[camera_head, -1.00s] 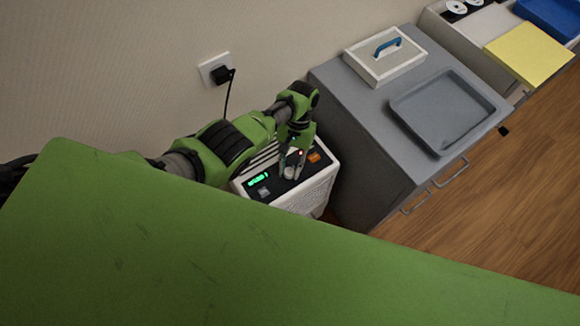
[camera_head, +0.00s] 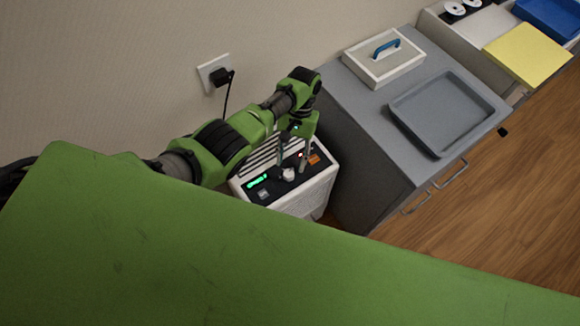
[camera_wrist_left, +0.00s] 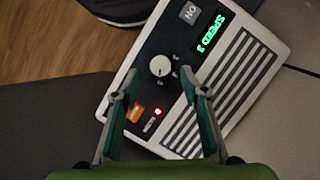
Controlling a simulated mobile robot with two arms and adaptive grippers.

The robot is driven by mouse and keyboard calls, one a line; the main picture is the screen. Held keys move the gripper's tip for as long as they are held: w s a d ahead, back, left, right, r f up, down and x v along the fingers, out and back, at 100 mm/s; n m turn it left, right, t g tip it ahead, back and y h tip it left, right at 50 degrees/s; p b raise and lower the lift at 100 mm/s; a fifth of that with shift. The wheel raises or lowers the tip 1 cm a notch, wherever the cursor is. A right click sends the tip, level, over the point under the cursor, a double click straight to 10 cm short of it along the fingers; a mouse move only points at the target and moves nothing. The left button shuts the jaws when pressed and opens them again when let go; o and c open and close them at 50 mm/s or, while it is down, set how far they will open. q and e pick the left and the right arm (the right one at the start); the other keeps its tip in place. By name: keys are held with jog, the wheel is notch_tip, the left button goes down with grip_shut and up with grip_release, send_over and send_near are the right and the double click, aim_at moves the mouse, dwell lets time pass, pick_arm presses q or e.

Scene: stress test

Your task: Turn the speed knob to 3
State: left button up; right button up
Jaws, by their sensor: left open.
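The white speed knob (camera_head: 289,174) sits on the black panel of a white boxy device (camera_head: 300,200). It also shows in the left wrist view (camera_wrist_left: 160,66), with a small mark on its face. The green display (camera_wrist_left: 211,34) appears to read SPEED 3, upside down in that view. My left gripper (camera_head: 294,158) is open and empty just above the panel, its fingers apart and clear of the knob. In the left wrist view, the gripper (camera_wrist_left: 160,92) has its fingertips on either side, short of the knob. My right gripper is not in view.
The panel also has an ON button (camera_wrist_left: 189,12), an orange switch (camera_wrist_left: 135,113) and a red light (camera_wrist_left: 158,111). A grey cabinet (camera_head: 355,150) with a tray (camera_head: 440,148) stands close at right. A plug (camera_head: 221,75) and cord are on the wall behind.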

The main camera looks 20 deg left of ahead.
pick_arm(q)
jog(key=v, duration=0.7)
jog(key=shift+r, duration=0.4)
jog(key=shift+w, duration=0.1)
